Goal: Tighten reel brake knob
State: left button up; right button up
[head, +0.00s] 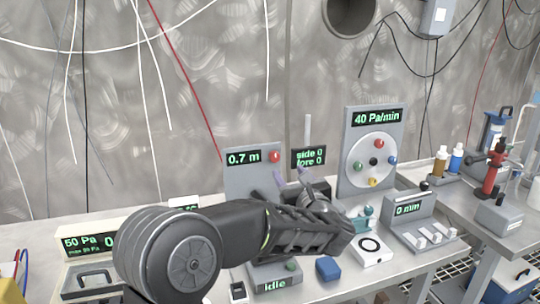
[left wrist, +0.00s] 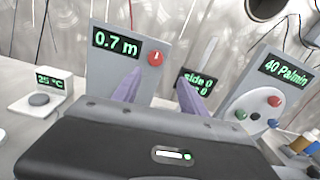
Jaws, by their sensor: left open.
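A grey upright panel (head: 245,185) on the bench has a green "0.7 m" display (head: 243,157) and a round red knob (head: 275,156) at its upper right; it is likely the reel brake knob, though no label shows. In the left wrist view the red knob (left wrist: 155,58) is ahead of the fingers, with a gap between. My left gripper (head: 291,178) is open and empty in front of this panel. Its two purple fingers also show in the left wrist view (left wrist: 159,90). My arm hides the panel's lower part. My right gripper is in neither view.
A "side 0 fore 0" display (head: 309,157) stands right of the knob. Further right are a "40 Pa/min" panel (head: 370,150) with coloured knobs and a "0 mm" block (head: 409,208). A blue block (head: 328,268) lies near the front. Cables hang on the wall behind.

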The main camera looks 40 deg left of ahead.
aim_at(276, 159)
pick_arm(q)
jog(key=shift+s+a+r+n, duration=0.25)
jog(key=shift+a+r+n, duration=0.25)
jog(key=shift+n, duration=0.3)
jog(key=shift+f, duration=0.1)
jog(key=shift+p+x, duration=0.75)
jog(key=shift+x, duration=3.2)
jog(key=shift+s, duration=0.1)
grip_shut()
